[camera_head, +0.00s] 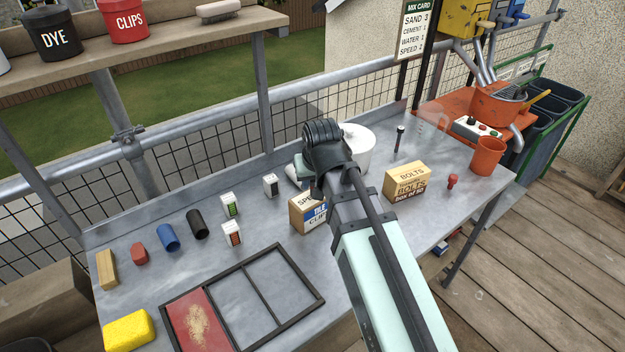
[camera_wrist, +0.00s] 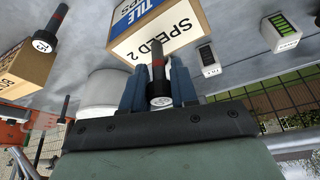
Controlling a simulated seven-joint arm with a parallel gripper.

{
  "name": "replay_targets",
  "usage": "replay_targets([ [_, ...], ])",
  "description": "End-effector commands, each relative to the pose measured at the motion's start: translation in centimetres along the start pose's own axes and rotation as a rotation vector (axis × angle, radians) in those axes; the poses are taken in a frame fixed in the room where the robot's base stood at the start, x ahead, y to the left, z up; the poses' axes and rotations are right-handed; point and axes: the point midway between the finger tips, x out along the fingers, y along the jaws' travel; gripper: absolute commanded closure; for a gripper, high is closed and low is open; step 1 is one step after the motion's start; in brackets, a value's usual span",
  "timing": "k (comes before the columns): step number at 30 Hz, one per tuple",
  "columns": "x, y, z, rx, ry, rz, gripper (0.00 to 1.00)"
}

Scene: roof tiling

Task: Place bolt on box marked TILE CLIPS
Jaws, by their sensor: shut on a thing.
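A bolt (camera_wrist: 158,75) with a dark shaft, a red band and a white-marked end is between the blue fingers of my gripper (camera_wrist: 158,72) in the wrist view. My gripper is shut on it. The tan box marked TILE CLIPS (camera_wrist: 160,32) is just beyond the fingertips, with a SPEED 2 label on its near face. I cannot tell whether the bolt touches the box. In the head view the box (camera_head: 299,219) stands on the bench, partly hidden by my arm. The fingers and held bolt are hidden there.
A BOLTS box (camera_head: 407,183) stands right of my arm, with a red piece (camera_head: 453,181) beside it. A dark upright piece (camera_head: 399,138) and a white tub (camera_head: 357,146) stand behind. Small white cartons (camera_head: 230,205) are left. A dark frame (camera_head: 272,290) lies in front.

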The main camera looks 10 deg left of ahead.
Motion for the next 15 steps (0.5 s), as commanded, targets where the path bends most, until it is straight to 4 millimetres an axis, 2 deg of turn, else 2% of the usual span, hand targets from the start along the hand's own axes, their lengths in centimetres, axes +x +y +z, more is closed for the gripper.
replay_targets([
  [11,0.30,0.00,0.13,0.000,-0.001,0.000,1.00],
  [12,0.29,0.00,0.11,0.000,0.000,0.000,0.69],
  [15,0.28,0.00,0.10,0.000,0.000,0.000,0.60],
])
